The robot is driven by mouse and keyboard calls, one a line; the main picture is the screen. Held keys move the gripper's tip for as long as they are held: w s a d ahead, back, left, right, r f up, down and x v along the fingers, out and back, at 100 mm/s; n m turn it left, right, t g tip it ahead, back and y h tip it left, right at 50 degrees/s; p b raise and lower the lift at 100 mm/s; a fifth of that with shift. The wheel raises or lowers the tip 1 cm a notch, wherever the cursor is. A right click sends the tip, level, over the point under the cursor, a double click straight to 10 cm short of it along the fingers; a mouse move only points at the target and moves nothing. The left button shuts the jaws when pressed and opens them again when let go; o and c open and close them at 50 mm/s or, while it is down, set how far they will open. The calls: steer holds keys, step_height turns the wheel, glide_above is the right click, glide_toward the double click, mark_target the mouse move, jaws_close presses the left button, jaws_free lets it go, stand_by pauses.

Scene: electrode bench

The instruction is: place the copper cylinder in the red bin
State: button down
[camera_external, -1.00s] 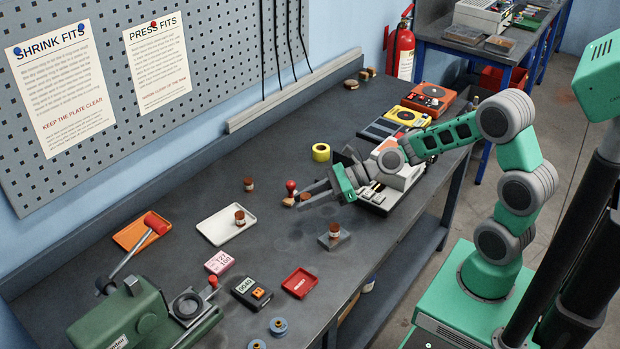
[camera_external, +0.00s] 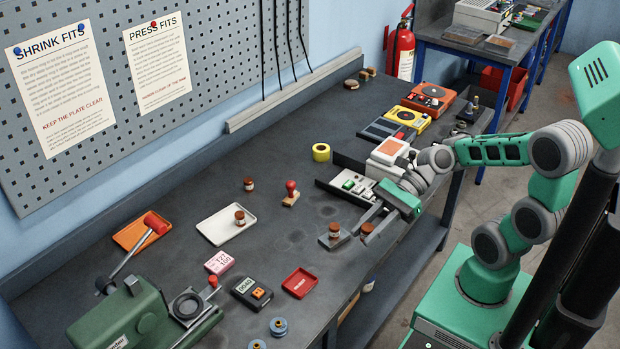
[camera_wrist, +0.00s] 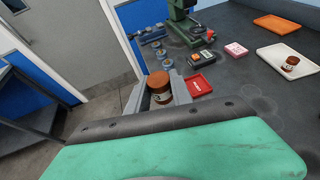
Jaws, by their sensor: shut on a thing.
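My gripper (camera_external: 378,222) is shut on a copper cylinder (camera_external: 367,229) near the bench's front edge. In the wrist view the cylinder (camera_wrist: 159,84) sits between the two fingers, with a copper top and a pale label. The small red bin (camera_external: 299,283) is a shallow tray lying flat on the bench, to the left of my gripper and nearer the camera. The red bin also shows in the wrist view (camera_wrist: 198,85), just right of the fingers. No cylinder is visible in it.
Others stand on the white tray (camera_external: 216,226) and the bare bench (camera_external: 249,185). A red-knobbed stamp (camera_external: 291,192), a black meter (camera_external: 251,292) and a green press (camera_external: 120,317) are nearby.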

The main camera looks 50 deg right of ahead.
steer(key=w+a+f+b, duration=0.1)
steer(key=w+a+f, duration=0.1)
steer(key=w+f, duration=0.1)
steer(key=w+a+f+b, duration=0.2)
steer(key=w+f, duration=0.1)
steer(key=w, duration=0.1)
steer(key=w+a+f+b, duration=0.2)
steer(key=w+a+f, duration=0.1)
steer(key=w, duration=0.1)
steer(key=shift+w+f, duration=0.25)
step_height(320, 180, down, 3)
steer(key=shift+w+a+r+b, duration=0.1)
steer(key=shift+w+b, duration=0.05)
steer(key=shift+b, duration=0.3)
steer(key=shift+f, duration=0.3)
steer(key=shift+f, duration=0.15)
steer(key=shift+f+p, duration=0.35)
steer(key=shift+f, duration=0.05)
steer(key=c, duration=1.1)
jaws_free()
steer(key=shift+c, duration=0.2)
